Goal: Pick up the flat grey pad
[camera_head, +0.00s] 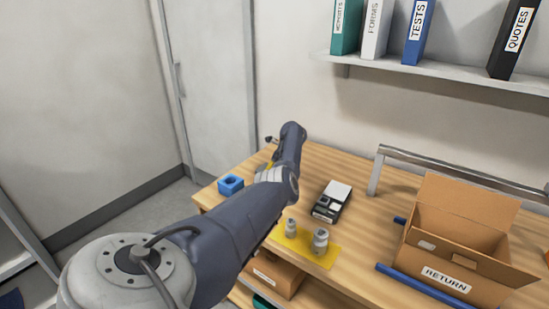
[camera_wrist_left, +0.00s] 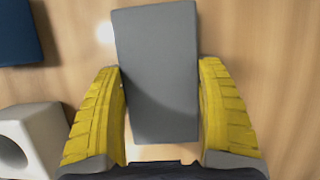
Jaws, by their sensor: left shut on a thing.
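The flat grey pad (camera_wrist_left: 158,70) shows in the left wrist view as a plain dark grey rectangle, slightly tilted in the picture. My left gripper (camera_wrist_left: 159,66) has its two yellow ribbed fingers on either side of the pad and is shut on it. I cannot tell whether the pad touches the wooden table or is just above it. In the head view my left arm hides the pad and most of the gripper. My right gripper is in neither view.
A blue block with a hole (camera_head: 230,184), a scale (camera_head: 332,203) and metal weights on a yellow mat (camera_head: 318,254) stand on the table (camera_head: 368,242). An open RETURN carton (camera_head: 459,252) is at the right. A light grey holed block (camera_wrist_left: 32,138) lies left of the gripper.

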